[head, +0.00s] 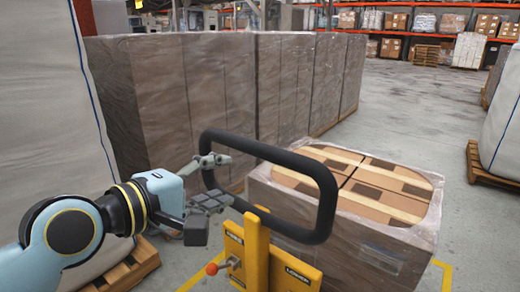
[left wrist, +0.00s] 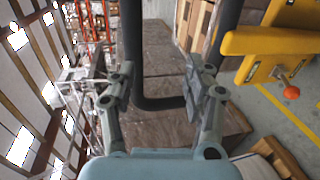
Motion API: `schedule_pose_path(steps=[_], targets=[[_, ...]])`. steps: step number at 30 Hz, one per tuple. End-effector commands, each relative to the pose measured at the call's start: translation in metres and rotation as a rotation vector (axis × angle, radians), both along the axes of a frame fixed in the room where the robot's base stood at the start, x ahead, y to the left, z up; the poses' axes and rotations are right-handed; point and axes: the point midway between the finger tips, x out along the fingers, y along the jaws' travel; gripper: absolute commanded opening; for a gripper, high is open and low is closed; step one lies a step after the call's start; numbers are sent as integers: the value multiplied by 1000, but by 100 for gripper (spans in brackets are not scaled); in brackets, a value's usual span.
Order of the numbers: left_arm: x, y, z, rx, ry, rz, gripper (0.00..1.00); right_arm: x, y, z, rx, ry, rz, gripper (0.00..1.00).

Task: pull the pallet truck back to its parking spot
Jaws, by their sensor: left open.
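The yellow pallet truck (head: 258,255) stands low in the head view, with a black loop handle (head: 325,190) on top and a red knob at its left side. In the left wrist view the handle (left wrist: 158,104) and yellow truck head (left wrist: 270,42) show. My left gripper (head: 212,180) is open at the handle's left end, one finger near its upper corner, the other near its lower corner. In the left wrist view the handle's end bar crosses between the fingers (left wrist: 160,75). I cannot tell whether they touch it. My right gripper is out of view.
A wrapped carton stack (head: 345,225) stands right behind the truck. Taller wrapped stacks (head: 215,90) form a wall behind. A white bulk bag (head: 50,110) is at the left. Yellow floor lines (head: 446,275) flank the truck. Open floor (head: 420,110) lies at the right.

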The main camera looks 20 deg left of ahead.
Motion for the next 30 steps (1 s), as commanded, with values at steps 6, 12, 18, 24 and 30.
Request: schedule_pose_path(steps=[6, 12, 18, 24, 30], targets=[[2, -2, 40, 5, -35, -5, 51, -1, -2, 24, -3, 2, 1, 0], [30, -12, 33, 1, -36, -4, 51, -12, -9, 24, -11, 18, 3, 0], [67, -25, 25, 4, -35, -4, 51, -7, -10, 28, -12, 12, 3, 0], [92, -34, 18, 7, -35, -5, 51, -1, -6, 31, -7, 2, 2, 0], [99, -37, 16, 7, -34, -5, 51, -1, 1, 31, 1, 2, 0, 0]])
